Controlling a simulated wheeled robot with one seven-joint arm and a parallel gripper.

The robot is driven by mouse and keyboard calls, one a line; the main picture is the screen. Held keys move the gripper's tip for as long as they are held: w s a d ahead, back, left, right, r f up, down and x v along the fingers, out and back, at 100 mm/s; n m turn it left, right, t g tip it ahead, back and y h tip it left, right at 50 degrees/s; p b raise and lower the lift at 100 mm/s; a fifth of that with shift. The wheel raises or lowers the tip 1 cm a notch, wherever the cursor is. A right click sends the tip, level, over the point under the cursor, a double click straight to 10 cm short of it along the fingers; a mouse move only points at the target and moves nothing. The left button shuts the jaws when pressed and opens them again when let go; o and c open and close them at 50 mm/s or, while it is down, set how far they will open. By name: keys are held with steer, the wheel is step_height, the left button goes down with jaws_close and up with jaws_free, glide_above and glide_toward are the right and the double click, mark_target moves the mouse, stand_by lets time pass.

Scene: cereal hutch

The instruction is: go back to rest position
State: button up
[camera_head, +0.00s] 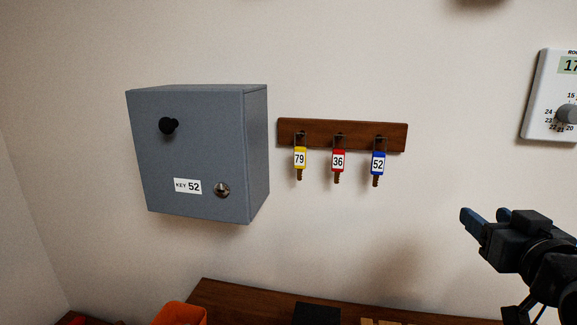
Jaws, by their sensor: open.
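My gripper (487,222) is at the right of the head view, in front of the wall and above the wooden surface. Its two blue-grey fingers point up and left, and nothing shows between them. It is apart from the keys and the cabinet. A grey cabinet (190,140) with a black knob (168,125), a "KEY 52" label and a keyhole is on the wall, its door closed. To its right, a wooden rack (355,128) holds three tagged keys: yellow 79 (300,158), red 36 (338,161) and blue 52 (378,163).
A thermostat (545,90) is on the wall at the right edge. Below is a wooden surface (245,298) with an orange container (180,314) and a dark object (316,313) near the bottom edge. The wall between the rack and this surface is clear.

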steer(key=s+a+f+g+y, duration=0.1)
steer(key=s+a+f, duration=0.4)
steer(key=s+f, duration=0.45)
steer(key=s+a+f, duration=0.4)
steer(key=s+f, duration=0.4)
steer(key=s, duration=0.2)
steer(key=s+a+n+y, duration=0.1)
steer(key=s+a, duration=0.1)
steer(key=s, duration=0.8)
steer(key=s+a+r+y, duration=0.1)
steer(key=s+a, duration=0.1)
steer(key=s, duration=0.9)
steer(key=shift+s+a+n+g, duration=0.3)
steer(key=shift+a+n, duration=0.1)
steer(key=shift+d+r, duration=0.1)
steer(key=shift+r, duration=0.05)
